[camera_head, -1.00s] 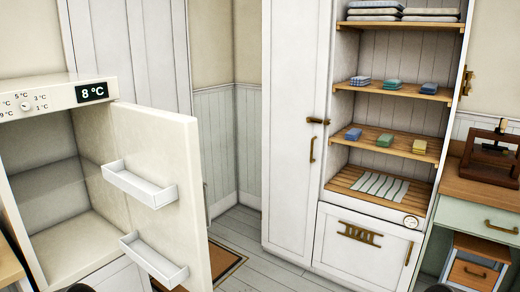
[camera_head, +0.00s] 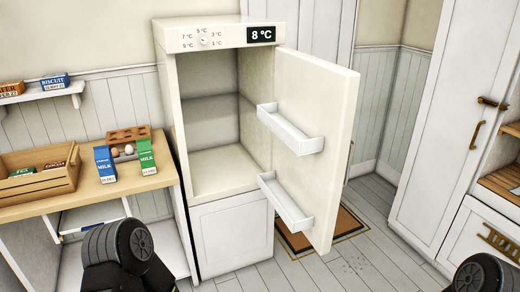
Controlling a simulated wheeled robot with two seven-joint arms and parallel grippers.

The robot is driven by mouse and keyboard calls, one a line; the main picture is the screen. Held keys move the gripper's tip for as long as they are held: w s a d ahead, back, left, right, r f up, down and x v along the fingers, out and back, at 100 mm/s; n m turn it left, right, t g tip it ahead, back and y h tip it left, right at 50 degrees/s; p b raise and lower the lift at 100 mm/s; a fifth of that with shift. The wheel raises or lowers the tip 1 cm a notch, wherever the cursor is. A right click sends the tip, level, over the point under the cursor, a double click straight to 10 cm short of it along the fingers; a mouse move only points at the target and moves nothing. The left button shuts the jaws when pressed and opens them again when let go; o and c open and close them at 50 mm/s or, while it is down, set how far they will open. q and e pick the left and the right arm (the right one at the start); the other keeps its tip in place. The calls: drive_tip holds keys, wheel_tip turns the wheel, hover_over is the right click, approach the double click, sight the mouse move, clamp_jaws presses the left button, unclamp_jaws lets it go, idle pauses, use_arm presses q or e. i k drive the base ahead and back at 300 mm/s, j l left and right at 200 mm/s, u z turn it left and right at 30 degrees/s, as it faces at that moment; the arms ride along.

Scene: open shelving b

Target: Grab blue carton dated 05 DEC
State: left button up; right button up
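A blue milk carton (camera_head: 105,164) stands upright on the wooden counter at the left, near its front edge. It has a small white date label low on its front, too small to read surely. A green milk carton (camera_head: 146,157) stands to its right, also with a small label. An egg holder with eggs (camera_head: 126,148) sits behind and between them. Dark rounded parts of my own arms show at the bottom left and bottom right, but no gripper fingers are visible.
The open, empty fridge (camera_head: 205,150) stands right of the counter (camera_head: 85,195), its display reading 8 °C. Its door (camera_head: 325,130) with two white bins swings out to the right. A wooden crate (camera_head: 35,178) fills the counter's left. A wall shelf (camera_head: 55,92) holds boxes.

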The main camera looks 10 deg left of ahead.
sight(104, 160)
drive_tip(key=i+l+u, duration=0.15)
drive_tip(key=l+u, duration=0.25)
drive_tip(key=i+l+u, duration=0.1)
drive_tip(key=l+u, duration=0.85)
drive_tip(key=l, duration=0.8)
drive_tip(key=l+u, duration=0.15)
drive_tip(key=l, duration=0.75)
drive_tip(key=k+l+u, duration=0.1)
drive_tip(key=l, duration=0.8)
drive_tip(key=i+j, duration=0.1)
drive_tip(key=j, duration=0.25)
drive_tip(key=i+j+z, duration=0.15)
drive_tip(key=j, duration=0.55)
drive_tip(key=i+j+z, duration=0.15)
drive_tip(key=j, duration=0.3)
drive_tip(key=i+j+z, duration=0.15)
drive_tip(key=j, duration=0.3)
drive_tip(key=i+j+z, duration=0.15)
drive_tip(key=i+j, duration=0.15)
drive_tip(key=j, duration=0.2)
drive_tip(key=i+j+z, duration=0.15)
drive_tip(key=j, duration=0.3)
drive_tip(key=i+j+z, duration=0.2)
drive_tip(key=j, duration=0.3)
drive_tip(key=j+z, duration=0.15)
drive_tip(key=j, duration=0.4)
drive_tip(key=i+j, duration=0.1)
drive_tip(key=j, duration=0.25)
